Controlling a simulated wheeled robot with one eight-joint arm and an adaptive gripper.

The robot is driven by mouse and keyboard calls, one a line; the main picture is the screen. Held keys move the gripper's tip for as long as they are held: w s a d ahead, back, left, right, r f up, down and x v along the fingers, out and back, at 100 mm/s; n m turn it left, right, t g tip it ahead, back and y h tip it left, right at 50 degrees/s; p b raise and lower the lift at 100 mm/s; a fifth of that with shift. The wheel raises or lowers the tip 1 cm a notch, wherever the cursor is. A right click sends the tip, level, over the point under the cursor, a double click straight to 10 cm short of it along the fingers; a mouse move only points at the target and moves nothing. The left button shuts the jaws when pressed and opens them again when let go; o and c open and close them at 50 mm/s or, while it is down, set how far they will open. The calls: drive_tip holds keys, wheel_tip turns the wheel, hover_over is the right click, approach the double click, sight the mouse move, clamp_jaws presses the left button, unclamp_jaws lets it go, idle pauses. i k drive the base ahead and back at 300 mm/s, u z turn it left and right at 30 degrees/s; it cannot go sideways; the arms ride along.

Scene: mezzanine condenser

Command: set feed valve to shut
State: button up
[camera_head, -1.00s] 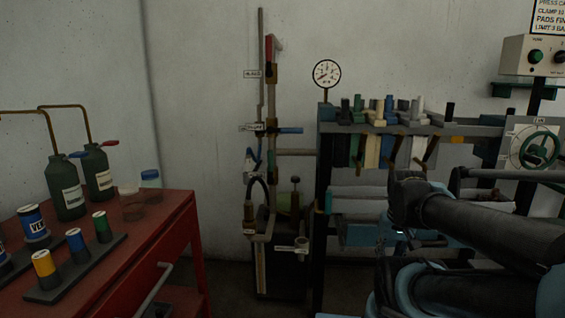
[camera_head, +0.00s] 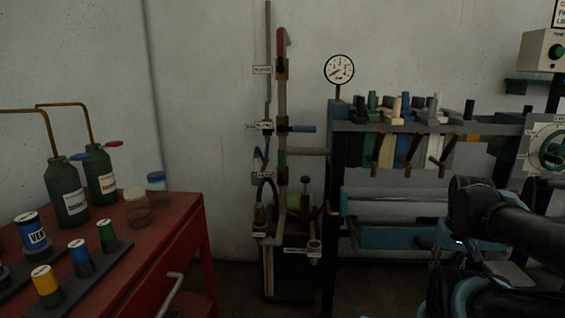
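A pipe stand with valves (camera_head: 282,95) rises against the wall in the middle of the view. A valve with a red lever (camera_head: 282,42) is at its top, the lever upright along the pipe. Small white tags (camera_head: 262,70) hang beside the valves, too small to read, so I cannot tell which is the feed valve. My arm's dark links reach in at the lower right, apart from the stand. My gripper cannot be made out.
A red cart (camera_head: 190,240) with bottles and coloured cans stands at left. A round gauge (camera_head: 339,69) and a rack of clamps (camera_head: 400,127) stand right of the pipes. A green handwheel (camera_head: 553,152) is at far right. Floor shows between cart and rack.

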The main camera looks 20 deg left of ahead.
sight(281, 165)
drive_tip(key=k, duration=1)
drive_tip(key=u, duration=0.6)
drive_tip(key=i, duration=1)
drive_tip(key=z, duration=0.05)
